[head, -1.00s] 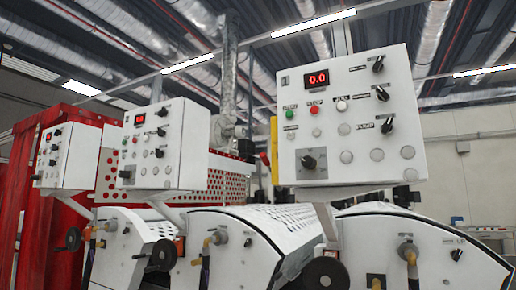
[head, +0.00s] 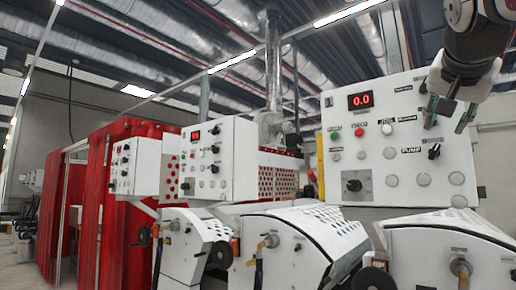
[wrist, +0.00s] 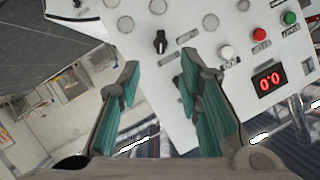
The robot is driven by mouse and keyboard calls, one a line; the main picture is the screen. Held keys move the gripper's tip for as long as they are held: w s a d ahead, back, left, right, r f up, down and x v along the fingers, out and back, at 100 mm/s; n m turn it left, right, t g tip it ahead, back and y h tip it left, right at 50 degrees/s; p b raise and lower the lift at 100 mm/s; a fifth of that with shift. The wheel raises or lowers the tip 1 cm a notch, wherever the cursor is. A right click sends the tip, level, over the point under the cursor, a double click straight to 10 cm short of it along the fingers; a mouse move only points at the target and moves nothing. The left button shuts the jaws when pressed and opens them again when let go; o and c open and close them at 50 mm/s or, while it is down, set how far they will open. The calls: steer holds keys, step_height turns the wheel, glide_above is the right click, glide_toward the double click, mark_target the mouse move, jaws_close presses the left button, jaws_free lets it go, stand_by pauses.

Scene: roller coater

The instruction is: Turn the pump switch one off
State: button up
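The pump switch (head: 434,151) is a small black knob beside a PUMP label on the nearest white control panel (head: 340,112). In the wrist view the black knob (wrist: 160,42) lies just beyond the fingertips, slightly left of the middle between them. My gripper (head: 448,114) hangs above the knob in the head view, in front of the panel's upper right part. In the wrist view my gripper (wrist: 158,72) is open, with its two green-padded fingers apart and nothing between them. It looks apart from the knob. The panel's upper right knobs are hidden behind my gripper.
Similar panels (head: 228,160) stand to the left, above white machine housings (head: 310,226). Red curtains (head: 125,220) are further left.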

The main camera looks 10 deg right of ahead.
mark_target(436, 149)
steer(key=p+x, duration=0.1)
steer(key=x, duration=0.3)
steer(key=p+x, duration=0.1)
steer(key=x, duration=0.4)
steer(key=r+p+x, duration=0.1)
steer(key=x, duration=0.3)
steer(key=shift+w+d+f, duration=0.1)
steer(key=shift+w+d, duration=0.15)
steer(key=shift+d, duration=0.25)
jaws_close()
